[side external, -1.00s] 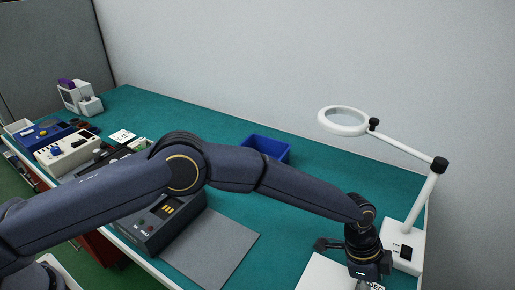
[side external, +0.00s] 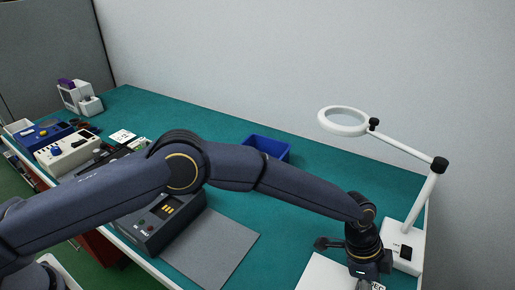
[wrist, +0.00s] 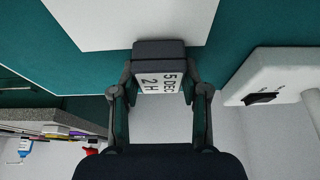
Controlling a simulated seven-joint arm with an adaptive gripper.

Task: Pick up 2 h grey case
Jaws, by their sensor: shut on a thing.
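In the side external view my gripper (side external: 370,272) points down at the bottom edge, near the white magnifier base. There, part of the case's label (side external: 377,286) shows below it and the rest is cut off. I cannot tell whether the case is clear of the surface under it.
A white sheet (side external: 318,276) lies by my gripper. The magnifier lamp (side external: 402,252) stands close on the right, its ring (side external: 343,129) overhead. A blue bin (side external: 268,147), a dark control box (side external: 150,234) and a grey mat (side external: 222,248) sit left.

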